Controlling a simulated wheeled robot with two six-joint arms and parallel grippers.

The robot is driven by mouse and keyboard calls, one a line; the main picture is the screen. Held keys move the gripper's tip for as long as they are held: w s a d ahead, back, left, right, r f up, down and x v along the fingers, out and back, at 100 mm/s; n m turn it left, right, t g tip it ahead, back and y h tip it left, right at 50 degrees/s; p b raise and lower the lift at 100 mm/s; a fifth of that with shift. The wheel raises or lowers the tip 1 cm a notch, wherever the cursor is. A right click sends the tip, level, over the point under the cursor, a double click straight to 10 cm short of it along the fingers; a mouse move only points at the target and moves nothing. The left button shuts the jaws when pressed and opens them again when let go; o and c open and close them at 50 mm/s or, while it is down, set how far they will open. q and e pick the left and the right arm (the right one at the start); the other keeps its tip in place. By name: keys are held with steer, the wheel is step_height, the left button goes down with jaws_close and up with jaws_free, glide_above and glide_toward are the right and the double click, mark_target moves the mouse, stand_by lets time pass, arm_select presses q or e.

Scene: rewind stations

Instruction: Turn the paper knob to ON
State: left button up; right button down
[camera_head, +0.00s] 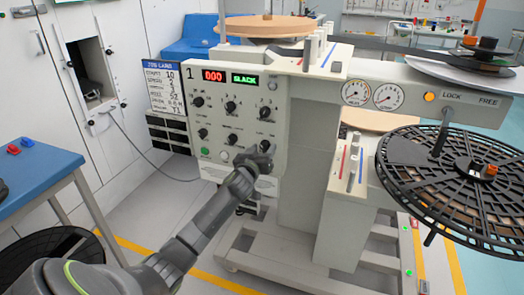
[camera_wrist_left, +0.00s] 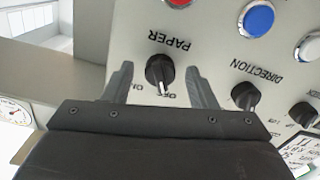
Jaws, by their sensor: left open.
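The paper knob (camera_wrist_left: 160,72) is a black knob on the light panel, under the word PAPER, which appears upside down in the left wrist view. Its white pointer line points toward the OFF mark; the ON mark lies to the left. My left gripper (camera_wrist_left: 160,80) is open, with one finger on each side of the knob, apart from it. In the head view my left gripper (camera_head: 258,154) is at the lower right of the control panel (camera_head: 248,88) and partly hides the controls there. My right gripper is not in view.
The direction knob (camera_wrist_left: 245,95) is close beside the right finger. A blue button (camera_wrist_left: 258,18) and a red button are near too. A blue table (camera_head: 35,165) stands at the left, and a black slotted reel (camera_head: 450,175) at the right.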

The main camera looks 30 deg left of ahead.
arm_select(q)
steer(key=c, duration=0.9)
steer(key=shift+c, duration=0.4)
